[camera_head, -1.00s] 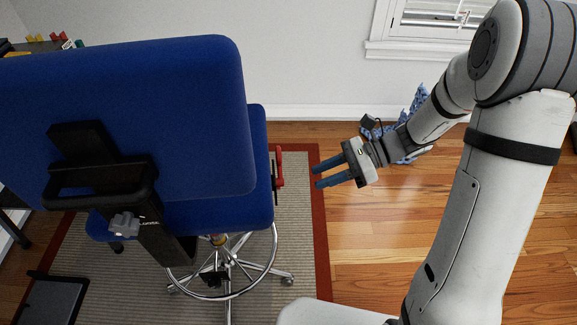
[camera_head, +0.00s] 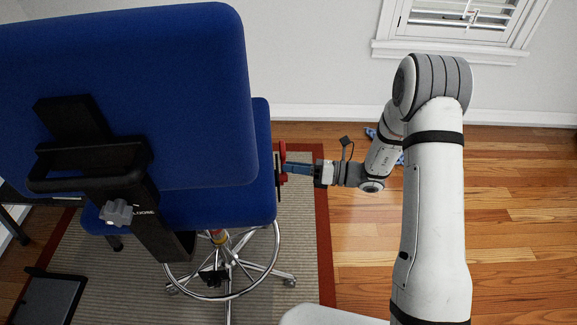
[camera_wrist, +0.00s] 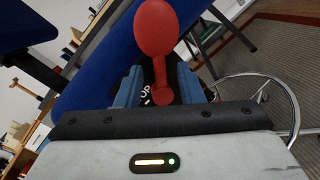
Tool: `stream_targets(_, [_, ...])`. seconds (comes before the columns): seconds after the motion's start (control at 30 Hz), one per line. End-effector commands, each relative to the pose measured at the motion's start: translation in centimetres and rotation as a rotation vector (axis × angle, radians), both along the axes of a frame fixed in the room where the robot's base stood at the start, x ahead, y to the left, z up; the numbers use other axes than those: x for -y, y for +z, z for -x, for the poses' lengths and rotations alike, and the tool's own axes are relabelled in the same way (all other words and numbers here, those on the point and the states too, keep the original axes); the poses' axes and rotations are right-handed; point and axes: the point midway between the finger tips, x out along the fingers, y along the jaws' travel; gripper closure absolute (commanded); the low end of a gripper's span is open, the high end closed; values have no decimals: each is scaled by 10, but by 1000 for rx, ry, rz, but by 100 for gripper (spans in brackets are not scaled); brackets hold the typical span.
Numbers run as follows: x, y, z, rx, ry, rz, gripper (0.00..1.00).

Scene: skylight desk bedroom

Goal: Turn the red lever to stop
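The red lever (camera_head: 281,163) is on the right side of the blue office chair (camera_head: 130,90), beside the seat. In the wrist view the red lever (camera_wrist: 157,45) has a large round knob at the top and a thin stem down to a small pivot.
The chair's chrome foot ring and casters (camera_head: 230,285) stand on a beige rug (camera_head: 307,240) with a red border. A grey knob (camera_head: 118,212) labelled "LOOSE" is on the chair back. Wood floor (camera_head: 510,220) is clear at right.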

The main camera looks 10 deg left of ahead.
Motion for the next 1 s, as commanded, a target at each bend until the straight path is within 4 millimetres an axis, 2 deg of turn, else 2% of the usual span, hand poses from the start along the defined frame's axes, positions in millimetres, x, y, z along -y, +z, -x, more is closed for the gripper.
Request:
stream_targets(0.13, [-12,0,1,0,1,0,66])
stream_targets(0.43, [-13,0,1,1,-1,1,67])
stream_targets(0.83, [-13,0,1,1,-1,1,99])
stream_targets(1.0, [-13,0,1,1,-1,1,100])
